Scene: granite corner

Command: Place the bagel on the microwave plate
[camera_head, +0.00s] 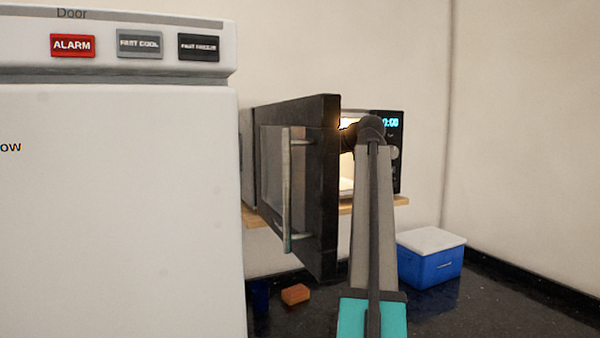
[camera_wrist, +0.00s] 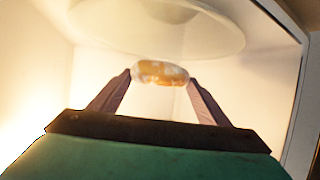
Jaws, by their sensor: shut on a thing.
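In the wrist view my gripper (camera_wrist: 160,82) is shut on the bagel (camera_wrist: 160,73), a small brown and orange piece with pale patches, held between the fingertips. The pale round microwave plate (camera_wrist: 160,28) lies just beyond the bagel in this view. I cannot tell whether the bagel touches it. In the head view the black microwave (camera_head: 396,165) has its door (camera_head: 322,190) swung open and its inside lit. My arm reaches into the opening there, and hides the gripper, the bagel and most of the interior.
The microwave stands on a wooden shelf (camera_head: 372,203). A white fridge (camera_head: 120,210) fills the left. On the dark counter below are a blue box with a white lid (camera_head: 430,270), an orange block (camera_head: 295,294) and a dark blue object (camera_head: 260,297). The open door stands close left of my arm.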

